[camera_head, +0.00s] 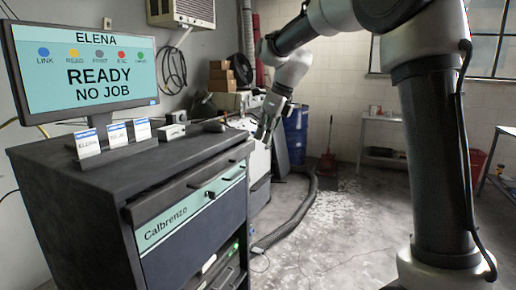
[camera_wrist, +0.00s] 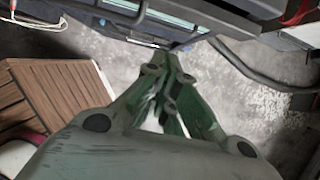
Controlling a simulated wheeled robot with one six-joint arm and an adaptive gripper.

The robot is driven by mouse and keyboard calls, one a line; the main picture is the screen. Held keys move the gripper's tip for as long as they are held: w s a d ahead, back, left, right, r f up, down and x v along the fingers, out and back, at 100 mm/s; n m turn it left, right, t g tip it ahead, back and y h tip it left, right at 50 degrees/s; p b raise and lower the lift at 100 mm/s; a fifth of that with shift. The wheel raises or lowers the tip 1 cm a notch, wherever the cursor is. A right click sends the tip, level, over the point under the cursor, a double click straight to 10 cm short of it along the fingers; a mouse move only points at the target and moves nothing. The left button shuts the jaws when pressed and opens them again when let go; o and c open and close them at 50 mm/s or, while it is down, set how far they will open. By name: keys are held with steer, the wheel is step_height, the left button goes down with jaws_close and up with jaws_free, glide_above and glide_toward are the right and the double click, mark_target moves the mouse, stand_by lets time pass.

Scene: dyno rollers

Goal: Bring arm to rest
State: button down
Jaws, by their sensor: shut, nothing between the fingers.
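My arm rises at the right of the head view and bends over to the left. My gripper (camera_head: 268,122) hangs fingers down in front of the cabinet's right side, above the floor. In the wrist view my gripper (camera_wrist: 168,108) shows its green fingers drawn together at the tips, with nothing between them. Its fingertips point toward the edge of blue-grey equipment at the top of that view. I cannot tell from these views whether the tips touch it.
A dark cabinet (camera_head: 190,215) marked Calbrenzo stands at left with a monitor (camera_head: 85,70) reading READY, NO JOB. A slatted wooden surface (camera_wrist: 50,100) is at left in the wrist view.

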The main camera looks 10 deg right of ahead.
steer(key=s+d+f+n+h, duration=0.1)
steer(key=s+d+n, duration=0.5)
steer(key=s, duration=0.5)
steer(key=s+d+f+n+t+h, duration=0.1)
steer(key=s+d+n, duration=0.4)
steer(key=s+n, duration=0.6)
steer(key=s+d+f+n+h, duration=0.1)
steer(key=s+d+f+n, duration=0.2)
steer(key=s, duration=0.9)
steer(key=shift+s+d+n, duration=0.4)
steer(key=shift+d+n, duration=1.4)
steer(key=shift+n, duration=1)
